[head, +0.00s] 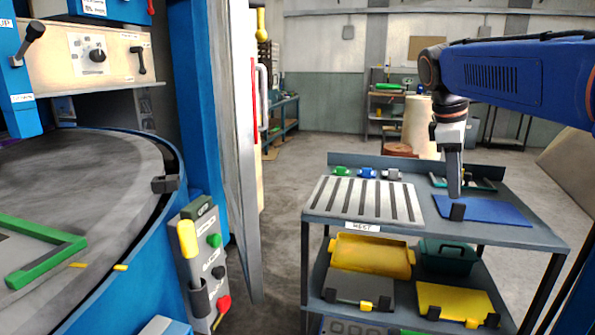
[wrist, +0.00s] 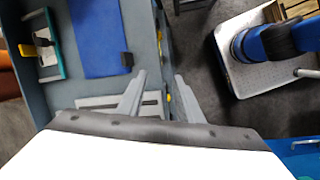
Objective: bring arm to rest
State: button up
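My arm (head: 505,75) reaches in from the right of the head view, bent down at the wrist. My gripper (head: 454,192) points down above the upper shelf of the grey cart (head: 320,217), near the blue mat (head: 500,210). In the wrist view my gripper (wrist: 160,80) shows two grey fingers spread apart with nothing between them.
A slotted light rack (head: 342,182) lies on the cart's left side, with green, blue and grey small pieces (head: 367,172) behind it. Yellow (head: 370,262) and green (head: 447,258) bins sit below. A blue machine with a round table (head: 75,200) stands left. Floor between is clear.

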jog(key=s+a+f+m+t+y, duration=0.1)
jog(key=s+a+f+m, duration=0.1)
jog(key=s+f, duration=0.5)
jog(key=s+a+f+m+t+y, duration=0.1)
jog(key=s+a+f+m, duration=0.1)
jog(key=s+f+m, duration=0.3)
jog(key=s+a+f+m+t+y, duration=0.1)
jog(key=s+a+f+m+t, duration=0.1)
jog(key=s+f, duration=0.8)
jog(key=shift+s+a+f+m, duration=0.45)
jog(key=shift+f+m, duration=0.2)
jog(key=shift+m, duration=0.45)
